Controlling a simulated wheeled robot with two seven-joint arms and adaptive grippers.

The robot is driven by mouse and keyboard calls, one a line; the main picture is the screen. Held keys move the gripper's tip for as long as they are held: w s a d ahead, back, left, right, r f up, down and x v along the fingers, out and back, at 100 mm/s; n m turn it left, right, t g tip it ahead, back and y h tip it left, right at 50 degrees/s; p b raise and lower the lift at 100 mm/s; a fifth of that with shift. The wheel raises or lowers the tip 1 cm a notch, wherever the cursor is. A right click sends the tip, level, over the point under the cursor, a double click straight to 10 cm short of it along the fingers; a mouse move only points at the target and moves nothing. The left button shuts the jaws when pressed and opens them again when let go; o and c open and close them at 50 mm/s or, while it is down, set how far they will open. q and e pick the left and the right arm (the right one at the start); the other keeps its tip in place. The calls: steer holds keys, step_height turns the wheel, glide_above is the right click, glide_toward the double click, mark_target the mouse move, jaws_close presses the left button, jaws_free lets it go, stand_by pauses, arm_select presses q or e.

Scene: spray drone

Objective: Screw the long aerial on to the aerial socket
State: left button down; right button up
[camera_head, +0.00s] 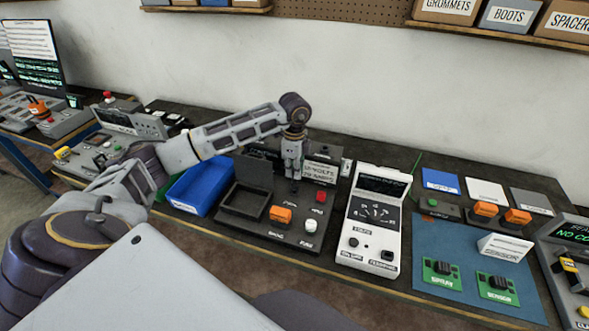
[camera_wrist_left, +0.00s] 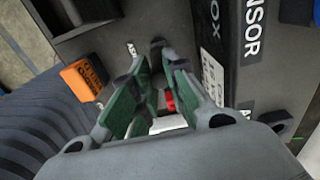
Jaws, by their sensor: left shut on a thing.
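My left gripper (camera_head: 294,178) points down over the dark panel (camera_head: 262,232), in front of a labelled box (camera_head: 322,170). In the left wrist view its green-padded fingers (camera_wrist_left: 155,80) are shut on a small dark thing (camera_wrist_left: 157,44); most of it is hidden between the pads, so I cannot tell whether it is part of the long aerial. A thin green rod (camera_head: 416,162), possibly an aerial, shows behind the white tester. I cannot make out the aerial socket; the gripper may hide it. My right gripper is not in view.
A blue bin (camera_head: 197,187) is left of the panel. Orange (camera_head: 281,214) and red (camera_head: 309,225) controls stand close to the gripper. A white tester (camera_head: 371,222) is to the right, then a blue mat (camera_head: 462,257) with green boards.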

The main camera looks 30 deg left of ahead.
arm_select(q)
steer(key=shift+f+b, duration=0.65)
steer(key=shift+f, duration=0.4)
stand_by(0.7)
steer(key=c, duration=1.3)
jaws_free()
steer(key=shift+c, duration=0.2)
steer(key=shift+r, duration=0.15)
step_height(320, 180, up, 12)
